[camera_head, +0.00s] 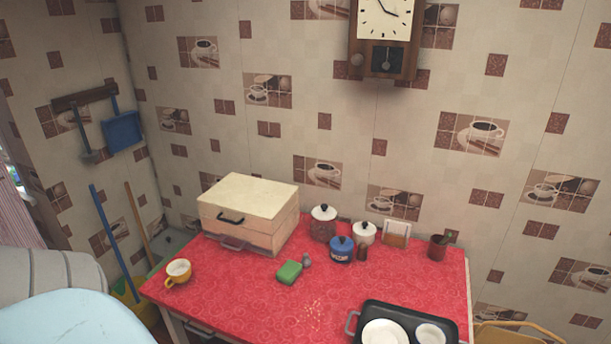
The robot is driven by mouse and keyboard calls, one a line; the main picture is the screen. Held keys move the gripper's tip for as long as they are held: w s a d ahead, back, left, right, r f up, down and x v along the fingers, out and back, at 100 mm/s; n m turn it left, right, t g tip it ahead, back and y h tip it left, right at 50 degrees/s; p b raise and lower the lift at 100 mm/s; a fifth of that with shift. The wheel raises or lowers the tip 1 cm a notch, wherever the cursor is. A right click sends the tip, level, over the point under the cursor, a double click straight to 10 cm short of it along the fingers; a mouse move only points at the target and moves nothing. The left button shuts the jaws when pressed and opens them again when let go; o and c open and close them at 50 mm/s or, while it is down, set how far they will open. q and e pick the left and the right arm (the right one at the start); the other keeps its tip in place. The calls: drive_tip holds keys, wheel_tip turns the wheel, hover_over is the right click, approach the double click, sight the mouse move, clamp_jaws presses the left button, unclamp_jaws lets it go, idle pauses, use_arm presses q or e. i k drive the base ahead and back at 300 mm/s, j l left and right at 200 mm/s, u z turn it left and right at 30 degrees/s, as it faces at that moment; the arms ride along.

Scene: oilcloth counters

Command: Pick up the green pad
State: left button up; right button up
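In the head view, a small green pad (289,272) lies flat on the red patterned tabletop (240,300), a little left of the table's middle. A small grey object (306,260) stands close beside it at its right. Neither of my grippers shows in this view.
A cream box (248,210) with dark handles stands behind the pad. A dark tray (411,320) with white dishes is at the front right. The table's front middle holds only crumbs.

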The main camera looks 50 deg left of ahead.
sight(289, 270)
drive_tip(key=u, duration=1.6)
drive_tip(key=i+j, duration=0.1)
drive_tip(key=j, duration=0.45)
drive_tip(key=j+z, duration=0.1)
drive_tip(key=z, duration=0.35)
drive_tip(key=j+z, duration=0.1)
drive_tip(key=z, duration=0.3)
drive_tip(key=j+z, duration=0.1)
drive_tip(key=z, duration=0.35)
drive_tip(key=j+z, duration=0.1)
drive_tip(key=z, duration=0.3)
